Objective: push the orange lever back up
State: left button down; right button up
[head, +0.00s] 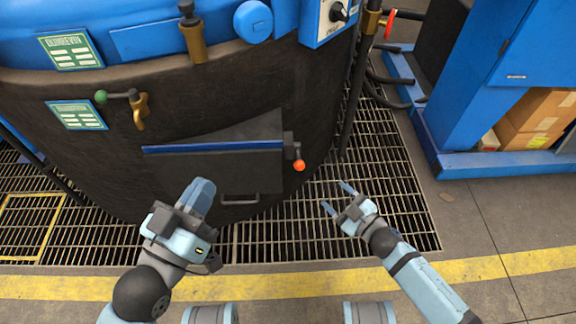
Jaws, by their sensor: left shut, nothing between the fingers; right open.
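The orange lever (299,165) is a small orange-red knob on a dark hinge bracket at the right side of the furnace door (215,172). The knob hangs at the lower end, below the bracket. The door has a blue strip along its top and a dark handle (240,199) at its bottom. My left gripper (203,190) is shut and empty, in front of the door's lower left part. My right gripper (337,197) is open and empty, to the lower right of the lever and apart from it, above the grating.
The dark round furnace (90,160) stands on a metal grating (300,235). A brass tap with a green knob (101,97) is at its left. A vertical dark pipe (353,90) runs right of the lever. A blue rack (470,162) with cardboard boxes (530,125) stands at right.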

aim_at(300, 163)
jog(key=b+x, duration=0.3)
jog(key=x, duration=1.1)
jog(key=shift+a+f, duration=0.2)
pick_arm(q)
jog(key=f+g, duration=0.1)
jog(key=f, duration=0.1)
jog(key=f+g, duration=0.1)
jog(key=f, duration=0.2)
jog(key=shift+w+d, duration=0.15)
jog(key=shift+d, duration=0.05)
